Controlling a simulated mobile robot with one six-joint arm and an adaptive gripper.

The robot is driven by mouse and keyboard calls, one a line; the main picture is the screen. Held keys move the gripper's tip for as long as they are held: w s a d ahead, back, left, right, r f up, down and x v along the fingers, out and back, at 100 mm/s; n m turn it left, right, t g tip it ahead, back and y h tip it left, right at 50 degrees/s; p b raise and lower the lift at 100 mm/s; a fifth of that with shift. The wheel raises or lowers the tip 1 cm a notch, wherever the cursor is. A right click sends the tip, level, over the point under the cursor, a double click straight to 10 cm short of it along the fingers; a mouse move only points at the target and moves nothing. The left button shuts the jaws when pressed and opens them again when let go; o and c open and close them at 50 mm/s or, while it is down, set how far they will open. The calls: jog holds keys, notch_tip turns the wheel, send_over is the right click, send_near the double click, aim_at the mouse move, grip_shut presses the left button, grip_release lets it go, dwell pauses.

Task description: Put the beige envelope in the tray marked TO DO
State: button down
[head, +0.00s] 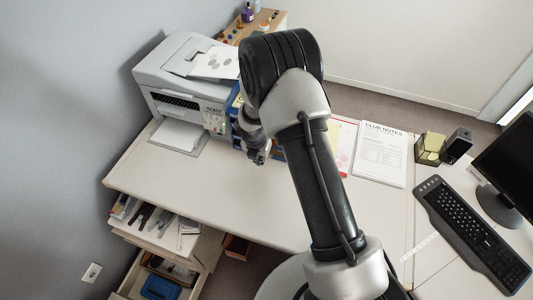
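My gripper (259,158) hangs over the desk just right of the printer, pointing down. It is small and dark in the head view, and I cannot tell whether it is open or shut or holds anything. I cannot make out the beige envelope or a tray marked TO DO. Something blue and yellow (236,103) shows in part behind my arm, right of the printer; most of it is hidden. A pale yellow sheet or edge (334,135) shows just right of my arm, also partly hidden.
A grey printer (185,75) stands at the back left. Papers headed CLUB NOTES (381,150) lie right of my arm. A keyboard (470,230), monitor (510,160) and small holders (429,148) are at the right. Open drawers (160,235) stick out at front left. The left desktop (200,190) is clear.

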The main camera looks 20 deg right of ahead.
aim_at(267, 162)
jog(key=b+x, duration=0.4)
jog(key=x, duration=0.5)
jog(key=shift+d+f, duration=0.1)
jog(key=shift+f, duration=0.35)
jog(key=w+d, duration=0.1)
jog(key=w, duration=0.1)
jog(key=shift+w+d, duration=0.3)
jog(key=shift+d, duration=0.05)
jog(key=shift+w+d, duration=0.25)
jog(key=shift+w, duration=0.15)
jog(key=shift+r, duration=0.1)
